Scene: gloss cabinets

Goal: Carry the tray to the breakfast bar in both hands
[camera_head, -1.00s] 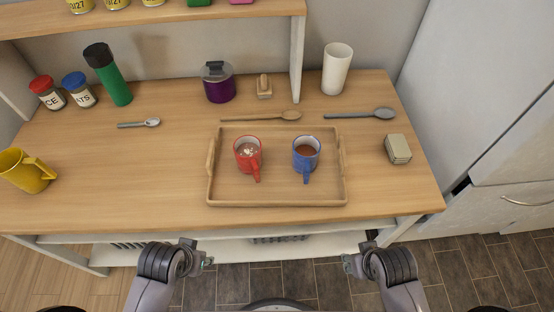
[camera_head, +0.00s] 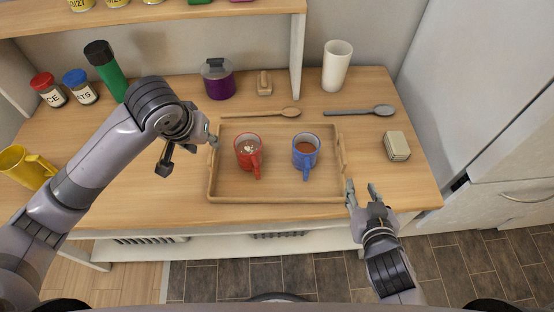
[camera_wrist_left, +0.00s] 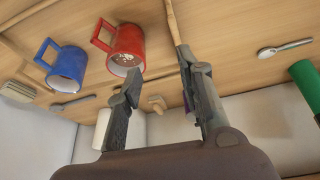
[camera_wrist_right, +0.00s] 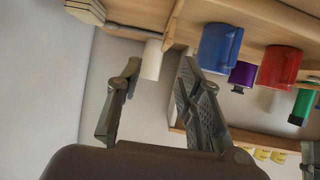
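The wooden tray (camera_head: 275,198) lies flat on the wooden counter. A red mug (camera_head: 247,151) and a blue mug (camera_head: 305,152) with brown drinks stand upright on it. My left gripper (camera_head: 190,152) is open at the tray's left end, beside the left handle. In the left wrist view its fingers (camera_wrist_left: 160,92) are apart, with the tray's edge near one of them. My right gripper (camera_head: 361,192) is open just off the tray's front right corner. In the right wrist view its fingers (camera_wrist_right: 158,75) are apart and hold nothing. Both mugs show in the wrist views.
A wooden spoon (camera_head: 262,113) and a dark spoon (camera_head: 360,111) lie behind the tray. A beige block (camera_head: 397,146) sits to its right, and a yellow mug (camera_head: 27,168) far left. A white cup (camera_head: 337,66), purple jar (camera_head: 217,79) and green bottle (camera_head: 105,68) stand at the back.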

